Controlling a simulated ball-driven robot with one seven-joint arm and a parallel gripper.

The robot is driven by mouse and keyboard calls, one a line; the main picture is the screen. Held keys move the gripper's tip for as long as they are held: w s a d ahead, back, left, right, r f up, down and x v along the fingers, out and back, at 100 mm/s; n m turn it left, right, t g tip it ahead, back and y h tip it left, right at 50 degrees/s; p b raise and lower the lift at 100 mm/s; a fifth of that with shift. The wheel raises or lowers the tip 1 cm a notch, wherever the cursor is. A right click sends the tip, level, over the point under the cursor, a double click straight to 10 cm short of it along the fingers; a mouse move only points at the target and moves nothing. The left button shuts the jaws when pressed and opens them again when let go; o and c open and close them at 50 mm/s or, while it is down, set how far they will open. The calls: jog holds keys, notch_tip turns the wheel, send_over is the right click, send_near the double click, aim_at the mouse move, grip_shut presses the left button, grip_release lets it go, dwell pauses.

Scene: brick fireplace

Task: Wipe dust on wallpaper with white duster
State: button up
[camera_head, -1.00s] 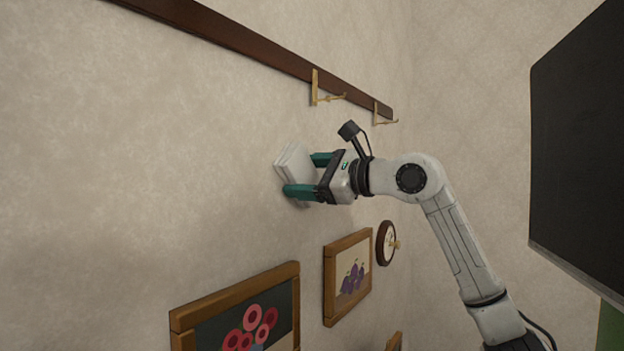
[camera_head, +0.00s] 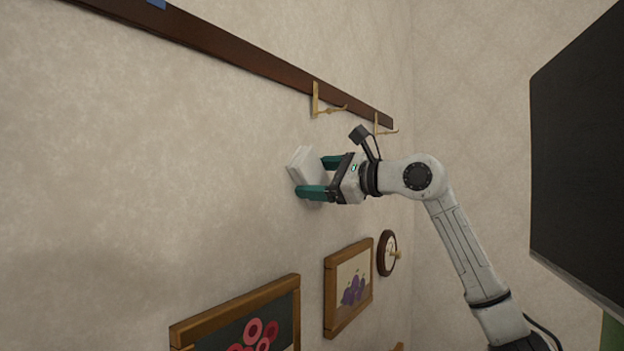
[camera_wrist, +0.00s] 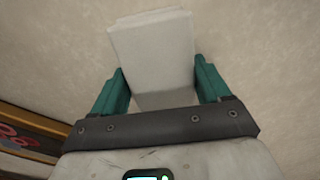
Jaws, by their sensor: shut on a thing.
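The white duster (camera_head: 304,168) is a pale layered block. My gripper (camera_head: 318,178) has its green fingers shut on it. The duster is at the patterned beige wallpaper (camera_head: 170,170), below the brown rail; I cannot tell whether it presses on the wall. In the wrist view the duster (camera_wrist: 153,50) sticks out beyond the fingers of my gripper (camera_wrist: 158,85), its far end towards the wallpaper (camera_wrist: 265,50). I cannot make out a clear dust patch; the wallpaper has a darker shade at the lower left.
A brown rail (camera_head: 230,52) with brass hooks (camera_head: 318,100) runs above the gripper. Below hang a flower picture (camera_head: 240,318), a fruit picture (camera_head: 349,288) and a round clock (camera_head: 388,254). A dark panel (camera_head: 580,150) stands at the right. The wall left of the duster is bare.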

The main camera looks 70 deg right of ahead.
aim_at(308, 178)
jog(key=shift+s+d, duration=0.25)
jog(key=shift+d, duration=0.85)
jog(key=shift+s+d, duration=0.25)
jog(key=shift+d, duration=0.85)
jog(key=shift+a, duration=0.1)
jog(key=shift+w+a+f+b, duration=0.1)
jog(key=shift+w+a+b, duration=0.1)
jog(key=shift+a+b, duration=0.3)
jog(key=shift+w+a+b, duration=0.25)
jog(key=shift+a+b, duration=0.15)
jog(key=shift+a, duration=0.7)
jog(key=shift+w+a+b, duration=0.25)
jog(key=shift+a+b, duration=0.1)
jog(key=shift+a, duration=0.8)
jog(key=shift+w+a+b, duration=0.25)
jog(key=shift+a+b, duration=0.15)
jog(key=shift+a, duration=0.7)
jog(key=shift+s, duration=0.1)
jog(key=shift+s+a+b, duration=0.1)
jog(key=shift+s+b, duration=0.25)
jog(key=shift+s, duration=0.3)
jog(key=shift+b+v, duration=0.65)
jog(key=shift+v, duration=1.7)
